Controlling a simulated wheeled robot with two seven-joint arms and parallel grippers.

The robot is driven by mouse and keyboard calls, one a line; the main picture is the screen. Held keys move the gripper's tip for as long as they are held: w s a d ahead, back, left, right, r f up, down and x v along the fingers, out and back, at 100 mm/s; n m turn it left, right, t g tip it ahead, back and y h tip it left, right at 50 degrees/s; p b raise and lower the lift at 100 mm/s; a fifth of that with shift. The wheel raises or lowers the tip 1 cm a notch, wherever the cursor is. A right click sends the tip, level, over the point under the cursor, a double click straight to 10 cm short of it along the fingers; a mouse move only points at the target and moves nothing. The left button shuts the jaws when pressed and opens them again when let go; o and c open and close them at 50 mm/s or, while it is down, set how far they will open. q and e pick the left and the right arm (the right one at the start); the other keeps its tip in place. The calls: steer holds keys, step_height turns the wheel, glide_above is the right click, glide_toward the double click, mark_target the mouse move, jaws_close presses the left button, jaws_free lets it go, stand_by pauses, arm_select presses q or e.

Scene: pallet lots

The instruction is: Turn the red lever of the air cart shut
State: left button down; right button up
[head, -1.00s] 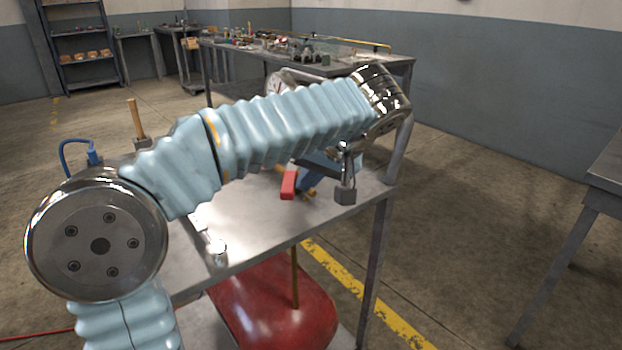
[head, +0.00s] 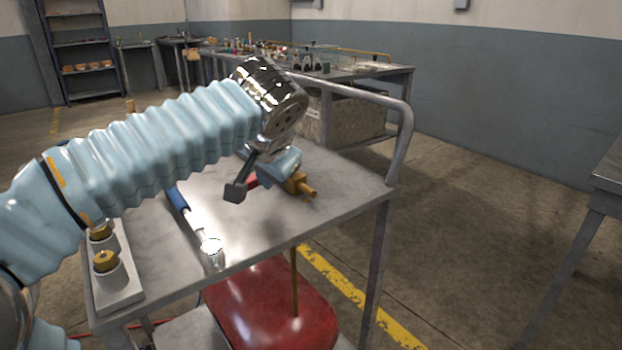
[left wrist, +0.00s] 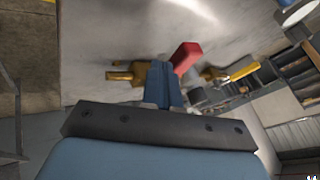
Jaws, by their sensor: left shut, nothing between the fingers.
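The air cart's grey metal top (head: 330,195) stands in front of me. A brass valve fitting (head: 303,186) lies near its right end. The red lever (head: 252,182) shows only in part, left of the fitting, behind a dark block on my left wrist. In the left wrist view the red lever (left wrist: 186,56) angles up and right, just beyond the fingers. Brass parts (left wrist: 122,76) show there too. My left gripper (head: 284,166), blue, is shut and empty, close above the fitting; its fingers also show in the wrist view (left wrist: 163,80). Contact with the lever cannot be told.
A bent rail (head: 404,130) rises at the cart's right end. A blue-handled tool (head: 178,200) and a plate with brass-topped posts (head: 120,292) are on the left. A red tank (head: 270,310) sits below.

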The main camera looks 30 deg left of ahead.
arm_select(q)
steer(key=shift+s+a, duration=0.1)
steer(key=shift+a, duration=0.8)
steer(key=shift+a+r, duration=0.1)
steer(key=shift+a, duration=0.05)
arm_select(e)
steer(key=shift+d, duration=0.1)
